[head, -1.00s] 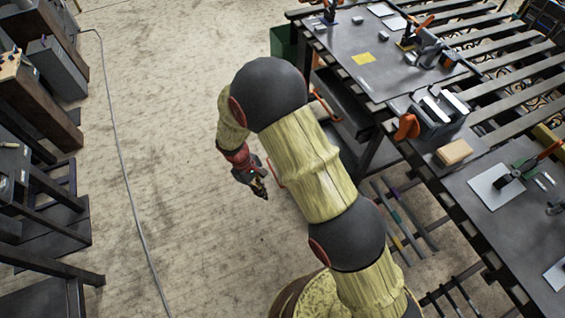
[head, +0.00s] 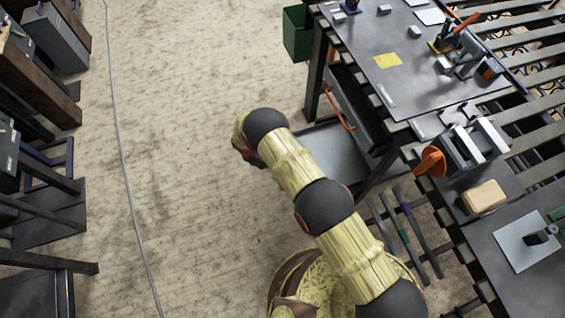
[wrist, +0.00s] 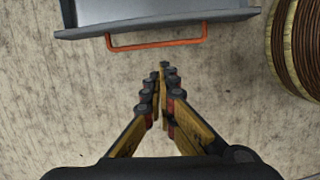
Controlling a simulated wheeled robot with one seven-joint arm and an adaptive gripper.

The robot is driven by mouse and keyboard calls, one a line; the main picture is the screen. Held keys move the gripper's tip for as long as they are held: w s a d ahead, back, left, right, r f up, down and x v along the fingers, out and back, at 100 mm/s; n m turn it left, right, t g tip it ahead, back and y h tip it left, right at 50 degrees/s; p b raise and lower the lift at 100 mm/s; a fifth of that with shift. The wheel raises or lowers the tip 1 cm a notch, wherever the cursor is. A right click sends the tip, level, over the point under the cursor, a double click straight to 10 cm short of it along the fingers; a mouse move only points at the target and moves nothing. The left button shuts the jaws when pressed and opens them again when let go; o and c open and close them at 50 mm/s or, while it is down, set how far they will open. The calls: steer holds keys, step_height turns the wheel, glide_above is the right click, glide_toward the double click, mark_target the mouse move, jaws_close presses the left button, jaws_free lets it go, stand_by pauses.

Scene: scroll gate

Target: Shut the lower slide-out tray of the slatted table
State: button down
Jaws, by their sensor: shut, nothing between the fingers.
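The slatted table (head: 425,88) stands at the right in the head view. Its lower slide-out tray (head: 338,150), a shallow grey pan, sticks out from under the table towards the floor's middle. In the wrist view the tray's front edge (wrist: 160,24) crosses the top, with an orange bar handle (wrist: 157,43) on it. My gripper (wrist: 164,68) is shut and empty, its fingertips pointing at the handle with a visible gap in that picture. In the head view my arm hides the gripper's fingers and the tray's handle.
An upper drawer (head: 357,108) with an orange handle is above the tray. A green bin (head: 296,34) stands by the table's far leg. Clamps and a wooden block (head: 484,196) lie on the tabletop. Open floor (head: 190,130) lies to the left, with a cable across it.

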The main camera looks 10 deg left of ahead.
steer(key=shift+n, duration=0.4)
steer(key=w+d+f+b, duration=0.1)
steer(key=f, duration=0.2)
steer(key=d+f+b, duration=0.2)
steer(key=f, duration=0.1)
steer(key=w+d+f+b, duration=0.1)
steer(key=d+f+b, duration=0.1)
steer(key=f, duration=0.2)
steer(key=shift+w, duration=0.3)
steer(key=shift+w+d+r, duration=0.1)
steer(key=shift+w+d, duration=0.1)
steer(key=shift+d, duration=0.1)
steer(key=shift+d, duration=0.1)
